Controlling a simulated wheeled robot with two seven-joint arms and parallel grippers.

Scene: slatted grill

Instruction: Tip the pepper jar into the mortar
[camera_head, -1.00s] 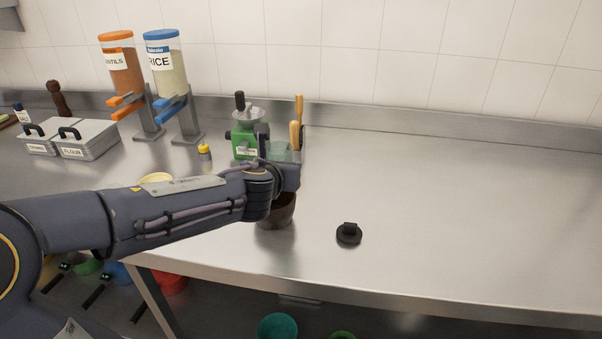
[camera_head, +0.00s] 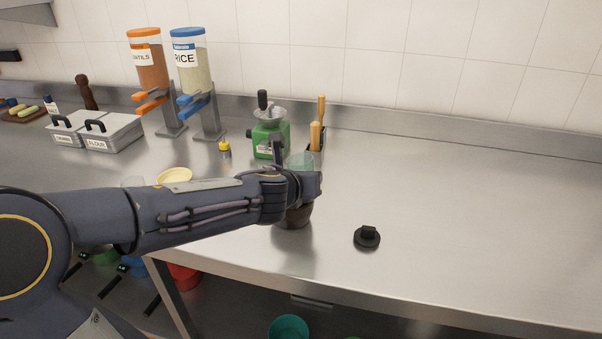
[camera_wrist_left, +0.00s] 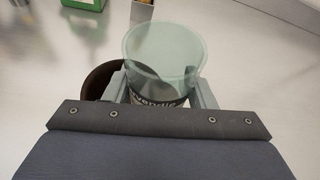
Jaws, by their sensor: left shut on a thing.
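My left gripper (camera_head: 310,182) is shut on a clear greenish glass jar (camera_head: 301,161). The jar also shows between the fingers in the left wrist view (camera_wrist_left: 160,50), looking roughly upright and without a lid. Its dark label is partly hidden, and I cannot read it in full. The dark brown mortar (camera_head: 297,216) stands on the counter just below the gripper, partly covered by it. In the left wrist view the mortar (camera_wrist_left: 97,80) shows behind the left finger. A black lid (camera_head: 367,238) lies on the counter to the right. My right gripper is not in view.
A green grinder (camera_head: 270,140) and a holder with wooden-handled tools (camera_head: 318,135) stand behind the jar. A yellow bowl (camera_head: 174,175) and a small yellow-capped bottle (camera_head: 225,150) are to the left. The counter's right side (camera_head: 480,210) is clear.

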